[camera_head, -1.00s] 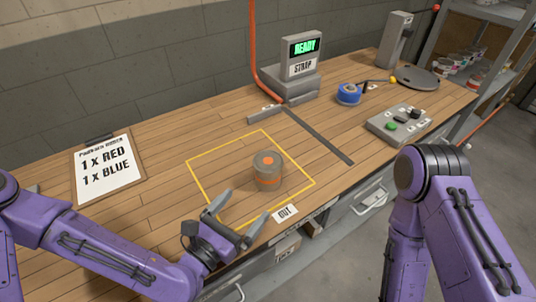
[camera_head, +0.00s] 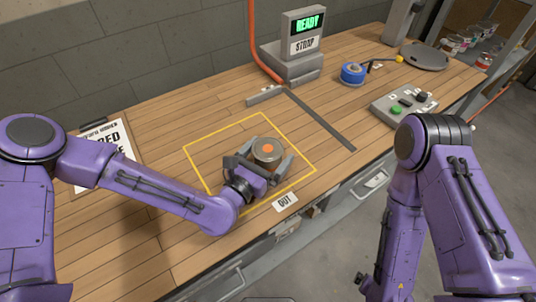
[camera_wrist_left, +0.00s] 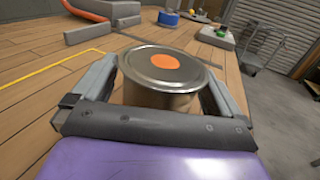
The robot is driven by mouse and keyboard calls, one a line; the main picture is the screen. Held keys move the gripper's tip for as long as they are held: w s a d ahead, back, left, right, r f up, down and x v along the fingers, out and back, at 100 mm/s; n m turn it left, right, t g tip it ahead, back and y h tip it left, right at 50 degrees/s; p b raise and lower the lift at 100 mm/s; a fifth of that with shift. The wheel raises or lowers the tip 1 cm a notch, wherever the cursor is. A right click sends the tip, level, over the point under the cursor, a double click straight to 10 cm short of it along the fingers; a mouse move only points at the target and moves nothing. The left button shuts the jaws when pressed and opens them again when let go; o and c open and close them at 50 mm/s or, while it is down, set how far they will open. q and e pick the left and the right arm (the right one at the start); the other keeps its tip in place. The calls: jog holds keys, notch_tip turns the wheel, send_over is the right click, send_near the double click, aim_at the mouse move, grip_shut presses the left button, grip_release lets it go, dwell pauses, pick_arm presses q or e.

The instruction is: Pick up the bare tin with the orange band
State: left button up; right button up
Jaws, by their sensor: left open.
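The bare metal tin (camera_head: 267,152) stands upright inside the yellow outlined square on the bench, its grey lid marked with an orange dot. In the left wrist view the tin (camera_wrist_left: 158,98) fills the middle, with its bare metal side showing below the lid. Its orange band is hidden now by my gripper and the angle. My left gripper (camera_head: 266,160) is open around the tin, one finger on each side. In the left wrist view the fingers flank it, and I cannot tell whether they touch it. My right arm shows at the right, but its fingers are out of view.
The yellow outline (camera_head: 213,130) has an OUT label (camera_head: 285,202) by its front edge. A READY/STRAP display unit (camera_head: 303,45), blue tape roll (camera_head: 353,73) and button box (camera_head: 404,104) stand farther back. A clipboard (camera_head: 118,150) lies at left, partly behind my arm.

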pick_arm(q)
jog(key=shift+w+d+f, duration=0.1)
jog(key=shift+w, duration=0.05)
jog(key=c, duration=1.1)
jog(key=shift+c, duration=0.5)
jog(key=shift+r, duration=0.25)
